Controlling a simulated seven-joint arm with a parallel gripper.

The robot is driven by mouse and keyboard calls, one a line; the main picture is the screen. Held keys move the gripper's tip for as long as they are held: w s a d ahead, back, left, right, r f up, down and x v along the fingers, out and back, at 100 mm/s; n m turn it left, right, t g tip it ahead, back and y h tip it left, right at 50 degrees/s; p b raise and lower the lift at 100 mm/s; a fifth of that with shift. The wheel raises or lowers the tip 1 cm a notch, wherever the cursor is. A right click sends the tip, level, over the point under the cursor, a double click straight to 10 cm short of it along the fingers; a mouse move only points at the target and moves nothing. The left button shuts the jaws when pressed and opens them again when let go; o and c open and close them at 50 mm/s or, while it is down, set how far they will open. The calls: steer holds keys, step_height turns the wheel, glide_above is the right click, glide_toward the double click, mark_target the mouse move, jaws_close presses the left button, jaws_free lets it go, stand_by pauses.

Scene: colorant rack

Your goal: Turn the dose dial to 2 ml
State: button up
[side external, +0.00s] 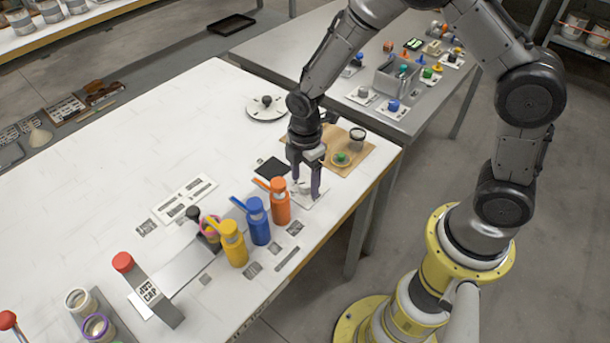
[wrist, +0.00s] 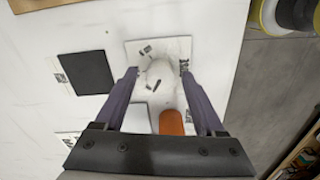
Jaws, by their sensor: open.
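The dose dial is a pale round knob (wrist: 164,76) on a white marked plate (wrist: 135,48) in the wrist view. In the side view the plate (side external: 312,196) lies behind the orange bottle, and my fingers partly hide the dial. My gripper (wrist: 163,78) is open, with its two purple fingers on either side of the dial, and I cannot tell whether they touch it. It points down over the plate in the side view (side external: 304,190). The plate's markings are too small to read.
Orange (side external: 280,204), blue (side external: 257,222) and yellow (side external: 232,245) pump bottles stand close by in a row. A black pad (side external: 271,168) lies beside the plate. A brown board (side external: 362,160) with a green item is nearby.

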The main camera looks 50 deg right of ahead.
step_height(320, 180, up, 14)
stand_by(0.6)
steer(key=shift+f, duration=0.1)
step_height(320, 180, up, 7)
steer(key=t, duration=0.2)
glide_above(305, 182)
steer(key=s+d, duration=0.2)
steer(key=s+d+r+m+t, duration=0.2)
steer(key=s+r+m, duration=0.1)
steer(key=s+r, duration=0.2)
steer(key=s+d+f+m+t, duration=0.1)
steer(key=s+d+m, duration=0.1)
steer(key=s+m, duration=1)
steer(key=shift+s+d+m+t, duration=0.2)
steer(key=shift+s+m+t, duration=0.1)
steer(key=shift+s+m, duration=0.15)
